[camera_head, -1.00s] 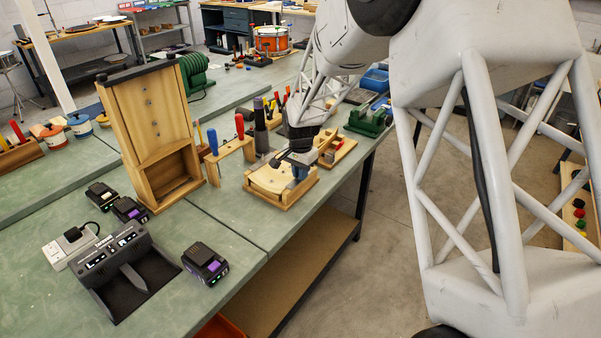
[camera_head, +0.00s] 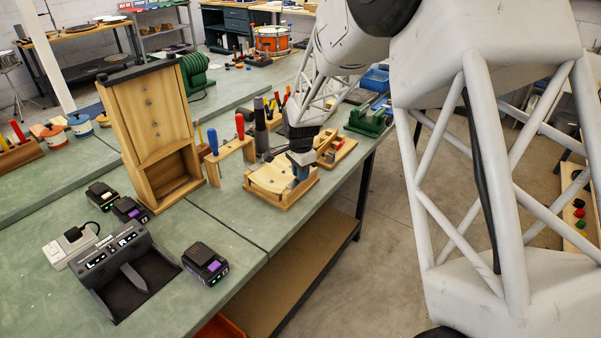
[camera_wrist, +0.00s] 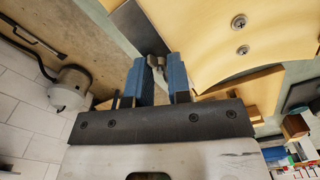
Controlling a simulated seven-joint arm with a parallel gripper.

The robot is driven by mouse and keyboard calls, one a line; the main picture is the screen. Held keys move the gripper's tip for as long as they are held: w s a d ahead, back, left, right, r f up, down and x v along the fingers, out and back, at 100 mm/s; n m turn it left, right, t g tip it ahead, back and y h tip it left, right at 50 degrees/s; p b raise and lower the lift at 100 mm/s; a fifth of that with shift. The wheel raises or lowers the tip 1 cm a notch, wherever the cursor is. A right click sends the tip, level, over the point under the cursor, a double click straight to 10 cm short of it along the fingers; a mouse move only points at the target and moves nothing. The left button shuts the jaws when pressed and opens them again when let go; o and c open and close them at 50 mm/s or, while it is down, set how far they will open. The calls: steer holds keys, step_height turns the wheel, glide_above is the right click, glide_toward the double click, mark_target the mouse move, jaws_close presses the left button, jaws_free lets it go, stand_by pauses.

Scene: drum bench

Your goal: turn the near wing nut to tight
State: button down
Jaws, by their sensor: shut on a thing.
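My gripper (camera_wrist: 157,68) has two blue fingers. In the wrist view they are shut on a small grey metal piece, the wing nut (camera_wrist: 154,61), with its top showing between the fingertips. A dark grey plate (camera_wrist: 130,24) lies just beyond it, beside a pale wooden piece with a curved edge (camera_wrist: 228,40) and two screws. In the head view my gripper (camera_head: 301,172) points down at the right part of a low wooden fixture (camera_head: 268,181) near the bench's right edge. The nut is hidden there, and its tightness cannot be told.
A tall wooden frame (camera_head: 150,118) stands left of the fixture. A small wooden rack with blue and red handled tools (camera_head: 232,149) stands behind it. A black charger (camera_head: 125,268) and a battery (camera_head: 205,263) lie at the front. Green bench top (camera_head: 215,225) is clear between them.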

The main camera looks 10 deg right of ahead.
steer(key=c, duration=1.1)
jaws_free()
steer(key=shift+c, duration=0.2)
steer(key=shift+r, duration=0.1)
steer(key=shift+r, duration=3.8)
steer(key=shift+r, duration=0.1)
